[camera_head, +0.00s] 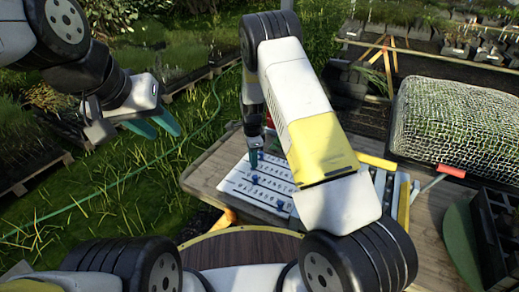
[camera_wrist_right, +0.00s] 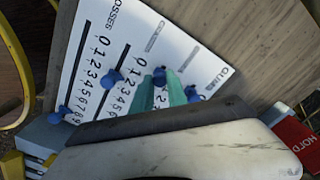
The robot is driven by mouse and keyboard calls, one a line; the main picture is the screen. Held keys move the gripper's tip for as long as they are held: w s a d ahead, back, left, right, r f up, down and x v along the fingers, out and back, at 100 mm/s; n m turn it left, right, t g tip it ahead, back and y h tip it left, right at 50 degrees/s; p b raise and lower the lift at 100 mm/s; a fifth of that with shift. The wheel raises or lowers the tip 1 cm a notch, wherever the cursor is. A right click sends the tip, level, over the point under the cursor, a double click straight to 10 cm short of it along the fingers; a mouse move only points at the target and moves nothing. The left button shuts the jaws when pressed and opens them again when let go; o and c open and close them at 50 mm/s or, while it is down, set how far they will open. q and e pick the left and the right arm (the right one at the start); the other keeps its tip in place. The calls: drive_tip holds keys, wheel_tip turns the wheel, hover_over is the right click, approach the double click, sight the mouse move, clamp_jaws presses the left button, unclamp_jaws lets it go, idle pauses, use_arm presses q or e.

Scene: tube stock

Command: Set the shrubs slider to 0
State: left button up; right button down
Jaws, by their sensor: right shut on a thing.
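The slider board (camera_head: 235,186) is a white panel with rows of blue knobs, lying on the wooden table. In the right wrist view the board (camera_wrist_right: 85,50) shows printed number scales, a row label ending in "OSSES" and several blue knobs. I cannot read a shrubs label. My right gripper (camera_head: 254,158) reaches down to the board. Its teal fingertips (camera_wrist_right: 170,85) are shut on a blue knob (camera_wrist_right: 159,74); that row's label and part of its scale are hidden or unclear. My left gripper (camera_head: 155,124) is open and empty, above the grass at the upper left.
Other blue knobs (camera_wrist_right: 112,76) and (camera_wrist_right: 193,93) sit close beside the fingers. The wooden table (camera_head: 205,170) has a red-handled tool (camera_head: 450,171) and a mesh-covered mound (camera_head: 450,118) to the right. A red box (camera_wrist_right: 298,138) is at the right in the wrist view.

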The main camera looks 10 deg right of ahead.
drive_tip(key=shift+w+a, duration=0.15)
drive_tip(key=shift+w, duration=0.05)
drive_tip(key=c, duration=1.3)
unclamp_jaws()
drive_tip(key=shift+r, duration=0.15)
wheel_tip(320, 180, up, 8)
drive_tip(key=shift+f, duration=0.25)
